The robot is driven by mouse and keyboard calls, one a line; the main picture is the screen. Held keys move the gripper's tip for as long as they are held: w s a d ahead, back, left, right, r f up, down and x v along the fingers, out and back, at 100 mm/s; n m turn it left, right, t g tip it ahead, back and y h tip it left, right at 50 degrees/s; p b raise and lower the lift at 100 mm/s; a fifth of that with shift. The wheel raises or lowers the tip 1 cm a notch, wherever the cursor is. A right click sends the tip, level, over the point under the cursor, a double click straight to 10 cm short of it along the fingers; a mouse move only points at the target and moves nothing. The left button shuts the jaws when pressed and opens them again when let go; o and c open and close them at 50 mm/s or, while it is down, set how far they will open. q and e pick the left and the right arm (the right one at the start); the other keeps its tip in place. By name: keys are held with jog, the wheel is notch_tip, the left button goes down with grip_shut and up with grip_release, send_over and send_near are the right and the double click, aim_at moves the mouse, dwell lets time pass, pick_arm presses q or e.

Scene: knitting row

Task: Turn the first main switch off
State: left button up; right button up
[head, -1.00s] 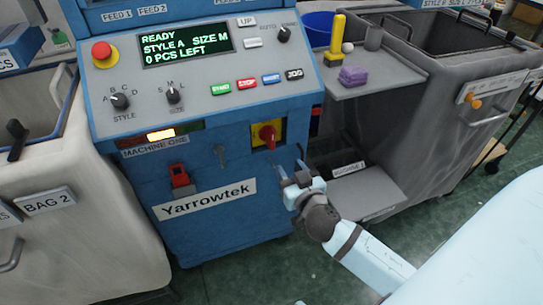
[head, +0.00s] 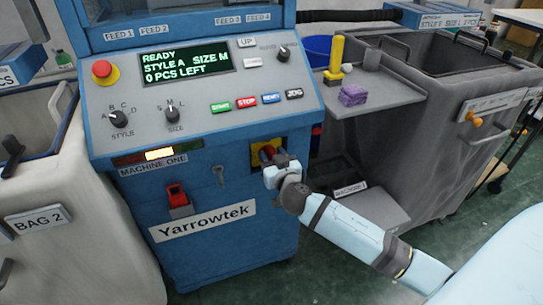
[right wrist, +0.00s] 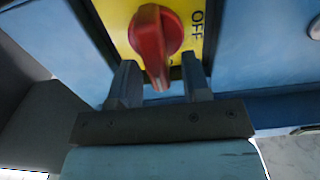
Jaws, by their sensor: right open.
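The main switch is a red rotary knob (right wrist: 154,42) on a yellow plate (right wrist: 118,18) on the front of the blue machine labelled MACHINE ONE. In the right wrist view the word OFF shows beside the knob, at its right. My right gripper (right wrist: 160,85) is open, one finger to each side of the knob's lower end; I cannot tell whether they touch it. In the head view my right gripper (head: 277,164) covers the lower part of the yellow plate (head: 284,147), and the red knob (head: 267,153) shows partly behind it. My left gripper is not in view.
The machine's panel (head: 200,95) has a lit display, dials and coloured buttons above the switch. A red padlock-like part (head: 178,197) hangs at the switch's left. A grey shelf (head: 390,95) with a yellow tool and a purple block juts out at the right.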

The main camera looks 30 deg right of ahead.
jog(key=shift+w+d, duration=0.1)
jog(key=shift+w, duration=0.2)
grip_shut()
